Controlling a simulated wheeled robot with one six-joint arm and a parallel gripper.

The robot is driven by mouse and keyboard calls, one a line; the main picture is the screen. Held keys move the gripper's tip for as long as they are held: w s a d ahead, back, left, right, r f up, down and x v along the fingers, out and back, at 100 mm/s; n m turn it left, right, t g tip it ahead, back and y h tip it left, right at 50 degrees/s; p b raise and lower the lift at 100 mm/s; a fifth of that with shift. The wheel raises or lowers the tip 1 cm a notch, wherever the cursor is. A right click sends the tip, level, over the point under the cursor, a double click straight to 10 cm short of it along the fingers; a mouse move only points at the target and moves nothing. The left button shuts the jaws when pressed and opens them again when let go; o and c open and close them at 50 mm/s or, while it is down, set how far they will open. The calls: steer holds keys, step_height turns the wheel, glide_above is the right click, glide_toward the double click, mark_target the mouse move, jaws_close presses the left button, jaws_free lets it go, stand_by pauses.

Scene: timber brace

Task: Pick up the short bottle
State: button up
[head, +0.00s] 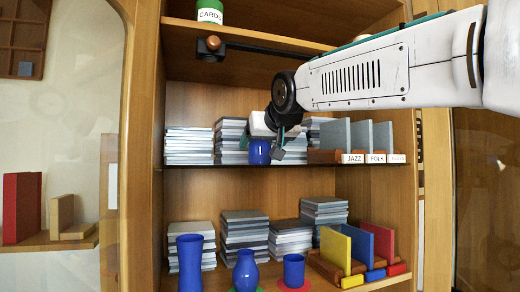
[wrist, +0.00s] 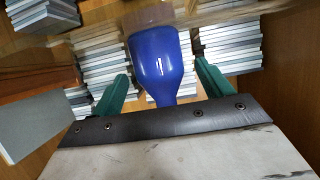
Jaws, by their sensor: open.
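A blue bottle (head: 259,152) stands on the upper shelf, in front of stacked grey cases; my gripper partly hides its top in the head view. In the wrist view the bottle (wrist: 161,65) appears with its narrow neck toward my gripper and its wide body away from it. My gripper (wrist: 162,82) is open, with one green finger on each side of the bottle and a visible gap on both sides. In the head view my gripper (head: 268,138) is at the bottle, coming from the right.
On the lower shelf stand a tall blue vase (head: 190,263), another blue bottle (head: 245,272) and a blue cup (head: 293,270). Stacks of cases (head: 188,146) line the upper shelf. Labelled grey dividers (head: 358,136) stand at its right. A dark rail (head: 270,48) runs above.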

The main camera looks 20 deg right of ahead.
mark_target(258, 149)
steer(key=x, duration=0.4)
steer(key=shift+w, duration=0.15)
steer(key=c, duration=1.2)
